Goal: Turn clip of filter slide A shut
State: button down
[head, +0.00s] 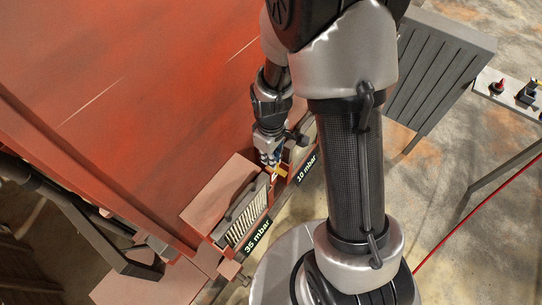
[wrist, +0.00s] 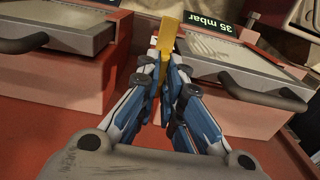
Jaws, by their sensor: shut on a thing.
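A yellow clip (wrist: 167,36) stands between two filter slides in the wrist view. My gripper (wrist: 165,72) is shut on its lower part, with one blue-and-white finger on each side. In the head view my gripper (head: 270,158) is at the red housing's edge, and a bit of the yellow clip (head: 281,172) shows beside it. One filter slide (wrist: 54,60) with a dark handle is on the left in the wrist view, the other slide (wrist: 233,60) on the right. No letter shows which is slide A. The clip's lower end is hidden by the fingers.
A display (head: 257,236) reads 35 mbar; another display (head: 307,168) reads 19 mbar. The large red housing (head: 130,90) fills the left. A grey ribbed panel (head: 437,78) and a table (head: 508,92) with small parts stand at the right. Dark handles (wrist: 262,91) jut out beside my fingers.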

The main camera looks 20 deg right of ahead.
jog(key=shift+m, duration=0.3)
jog(key=m, duration=0.3)
jog(key=shift+m+b, duration=0.3)
jog(key=shift+b, duration=0.05)
jog(key=m, duration=0.4)
jog(key=shift+m+b, duration=0.3)
jog(key=m, duration=0.4)
jog(key=shift+m, duration=0.3)
jog(key=shift+m+b, duration=0.35)
jog(key=shift+m, duration=1.85)
jog(key=c, duration=1.7)
grip_release()
